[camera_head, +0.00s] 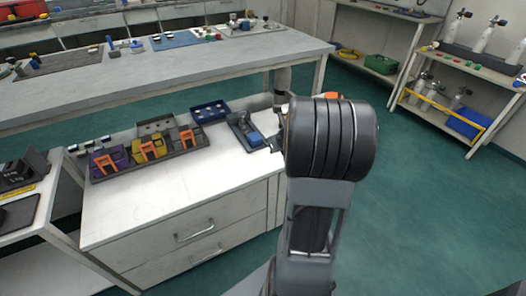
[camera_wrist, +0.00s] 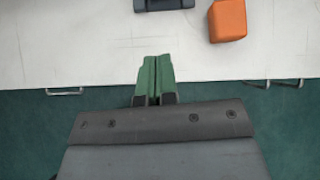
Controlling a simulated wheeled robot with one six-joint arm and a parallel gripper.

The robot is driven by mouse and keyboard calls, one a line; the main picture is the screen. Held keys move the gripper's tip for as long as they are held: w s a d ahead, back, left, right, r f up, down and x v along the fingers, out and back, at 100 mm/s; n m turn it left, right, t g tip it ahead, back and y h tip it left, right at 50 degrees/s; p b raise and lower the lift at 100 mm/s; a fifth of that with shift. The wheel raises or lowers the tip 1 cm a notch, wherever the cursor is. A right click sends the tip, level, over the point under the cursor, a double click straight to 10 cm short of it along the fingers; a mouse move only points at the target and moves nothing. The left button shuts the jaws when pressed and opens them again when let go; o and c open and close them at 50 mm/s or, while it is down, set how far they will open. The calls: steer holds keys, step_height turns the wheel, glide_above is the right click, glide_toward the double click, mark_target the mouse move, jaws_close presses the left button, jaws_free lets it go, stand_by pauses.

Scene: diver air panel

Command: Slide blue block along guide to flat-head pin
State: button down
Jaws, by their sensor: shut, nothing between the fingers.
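A blue block (camera_head: 256,139) sits in a dark tray-like guide (camera_head: 241,128) on the white cabinet top in the head view, just left of my arm. I cannot make out the flat-head pin. My gripper (camera_wrist: 157,60) shows in the wrist view with its green fingers together and nothing between them. The fingertips appear over the front edge of the white top, apart from everything on it. A dark piece is cut off at the wrist view's top edge (camera_wrist: 163,4); I cannot tell if it is the guide. My arm hides the area right of the guide.
An orange block (camera_wrist: 227,20) lies right of my fingers in the wrist view. Left of the guide stand a blue tray (camera_head: 209,112) and a dark rack with purple, yellow and grey-orange items (camera_head: 150,149). The front of the white top (camera_head: 170,195) is clear. A long grey bench (camera_head: 170,75) stands behind.

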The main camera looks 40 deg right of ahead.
steer(key=m+b, duration=0.1)
steer(key=b, duration=0.3)
glide_toward(259, 142)
steer(key=f, duration=0.3)
steer(key=w+f, duration=0.1)
steer(key=f, duration=0.1)
steer(key=shift+w+d+r, duration=0.1)
steer(key=shift+w+r, duration=0.05)
steer(key=shift+w, duration=0.35)
steer(key=shift+w+d+r, duration=0.1)
steer(key=shift+w+r, duration=0.05)
steer(key=shift+w, duration=0.35)
steer(key=shift+w+d+p, duration=0.1)
steer(key=shift+w+p, duration=0.25)
steer(key=shift+w, duration=0.45)
steer(key=shift+w, duration=0.1)
